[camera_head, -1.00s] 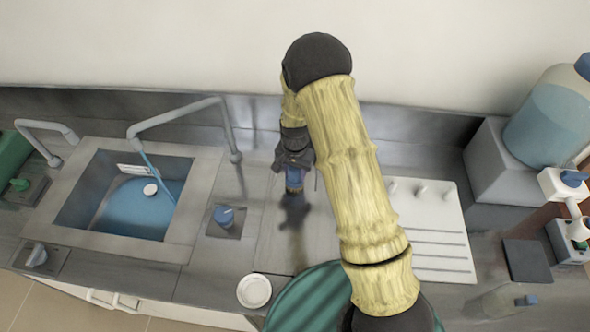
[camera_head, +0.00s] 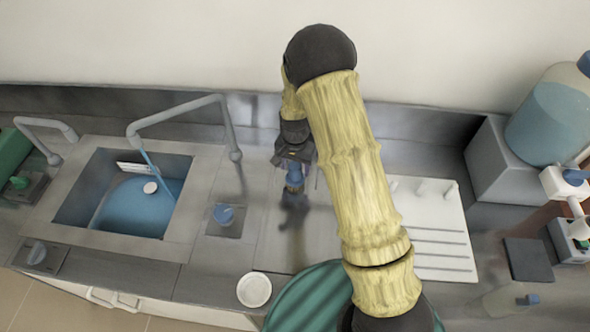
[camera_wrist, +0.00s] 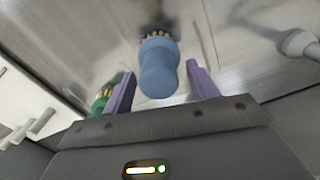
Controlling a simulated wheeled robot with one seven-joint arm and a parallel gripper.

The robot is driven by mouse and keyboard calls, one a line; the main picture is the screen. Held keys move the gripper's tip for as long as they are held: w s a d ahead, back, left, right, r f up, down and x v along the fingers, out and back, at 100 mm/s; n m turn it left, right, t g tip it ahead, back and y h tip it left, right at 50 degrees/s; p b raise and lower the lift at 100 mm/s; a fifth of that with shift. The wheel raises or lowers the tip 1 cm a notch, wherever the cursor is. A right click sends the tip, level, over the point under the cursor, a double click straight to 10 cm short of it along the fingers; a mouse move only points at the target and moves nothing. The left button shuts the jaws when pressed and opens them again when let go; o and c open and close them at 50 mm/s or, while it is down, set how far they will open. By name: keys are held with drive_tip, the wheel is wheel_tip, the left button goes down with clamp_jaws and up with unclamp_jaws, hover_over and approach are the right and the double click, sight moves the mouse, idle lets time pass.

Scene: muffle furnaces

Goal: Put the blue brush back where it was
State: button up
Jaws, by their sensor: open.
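The blue brush (camera_wrist: 158,68) stands between my gripper's two purple fingers in the wrist view, its bristle end away from me near the metal counter. Gaps show between its blue handle and both fingers. In the head view the blue brush (camera_head: 294,187) shows just below my gripper (camera_head: 295,168), over the steel counter right of the sink. My gripper (camera_wrist: 160,72) is open around the brush. A green brush (camera_wrist: 104,97) shows beside the left finger in the wrist view. The head view hides it behind my arm.
A sink (camera_head: 126,232) with blue water is at left, with a bent faucet (camera_head: 190,108) behind it. A white ridged board (camera_head: 432,235) lies right of my arm. A small white dish (camera_head: 254,291) sits at the front edge. A large bottle (camera_head: 548,125) stands at far right.

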wheel_tip(320, 180, up, 10)
drive_tip(key=shift+r+b, duration=0.1)
drive_tip(key=shift+b, duration=0.95)
drive_tip(key=shift+s+d+r, duration=0.25)
drive_tip(key=s+d+r+n+t, duration=0.1)
drive_tip(key=s+d+r+n, duration=0.1)
drive_tip(key=s+d, duration=0.3)
drive_tip(key=s+d+r+n+t, duration=0.1)
drive_tip(key=s+d+r+n, duration=0.2)
drive_tip(key=s, duration=1)
drive_tip(key=shift+d+r+t, duration=0.3)
drive_tip(key=shift+d+r, duration=0.1)
drive_tip(key=shift+d, duration=0.6)
drive_tip(key=shift+s, duration=0.1)
